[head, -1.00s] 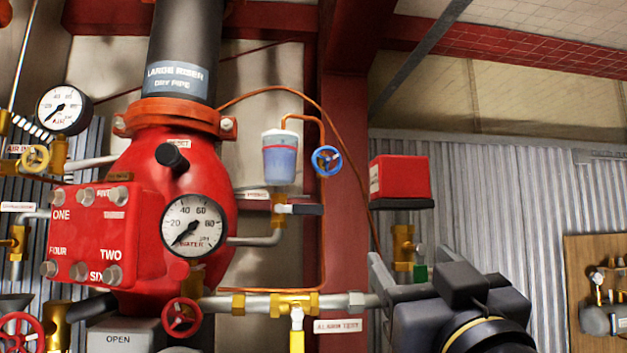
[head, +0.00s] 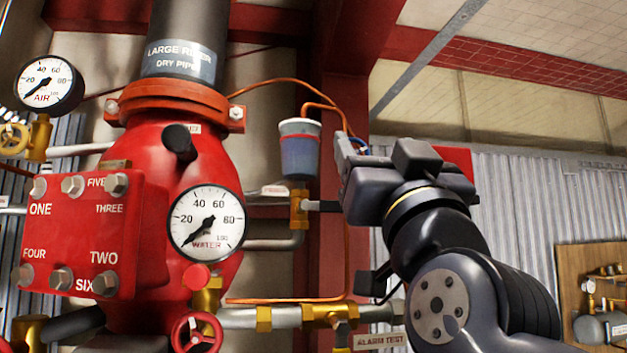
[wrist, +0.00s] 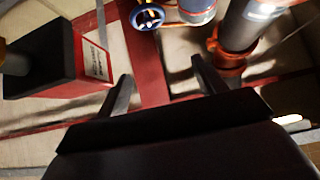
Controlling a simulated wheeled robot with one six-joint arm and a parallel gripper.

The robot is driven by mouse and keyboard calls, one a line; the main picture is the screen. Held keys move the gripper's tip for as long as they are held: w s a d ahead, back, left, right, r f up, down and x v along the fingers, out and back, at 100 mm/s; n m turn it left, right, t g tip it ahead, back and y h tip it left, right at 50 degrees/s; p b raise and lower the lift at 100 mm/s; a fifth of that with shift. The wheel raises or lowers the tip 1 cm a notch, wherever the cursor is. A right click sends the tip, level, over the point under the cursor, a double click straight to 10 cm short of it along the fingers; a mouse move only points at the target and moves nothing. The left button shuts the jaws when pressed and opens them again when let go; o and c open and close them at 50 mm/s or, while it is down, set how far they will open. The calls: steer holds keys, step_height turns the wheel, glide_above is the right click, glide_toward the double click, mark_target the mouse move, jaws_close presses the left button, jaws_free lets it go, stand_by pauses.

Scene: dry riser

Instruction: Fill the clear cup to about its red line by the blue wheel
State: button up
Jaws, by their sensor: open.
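The clear cup (head: 299,157) hangs below the end of a thin copper pipe, right of the red riser valve. It looks bluish, with a red line round its upper part; I cannot tell the liquid level exactly. The blue wheel (head: 360,146) is mostly hidden behind my gripper (head: 347,160) in the head view. In the wrist view the blue wheel (wrist: 147,16) is at the top, with the cup (wrist: 196,9) just right of it and cut off by the edge. My gripper (wrist: 161,84) is open and empty, its fingers apart from the wheel.
A brass valve (head: 299,208) with a lever is below the cup. The red valve body (head: 190,160) and water gauge (head: 207,223) stand to the left. A red box (wrist: 60,62) is left in the wrist view. Copper tubing runs behind my arm.

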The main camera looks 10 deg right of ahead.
steer(key=w+r+p, duration=0.1)
steer(key=w, duration=0.6)
steer(key=shift+w, duration=0.35)
steer(key=shift+w+d+f, duration=0.1)
steer(key=c, duration=1)
steer(key=shift+r+m+h+p, duration=0.2)
steer(key=shift+m+h+p, duration=0.4)
steer(key=shift+m+h, duration=0.1)
steer(key=shift+r+m+h+p, duration=0.1)
steer(key=shift+m+h+p, duration=0.45)
steer(key=shift+m+h, duration=0.65)
steer(key=shift+f+m+g+h, duration=0.2)
steer(key=shift+m+g+h, duration=0.2)
steer(key=shift+m+h, duration=0.3)
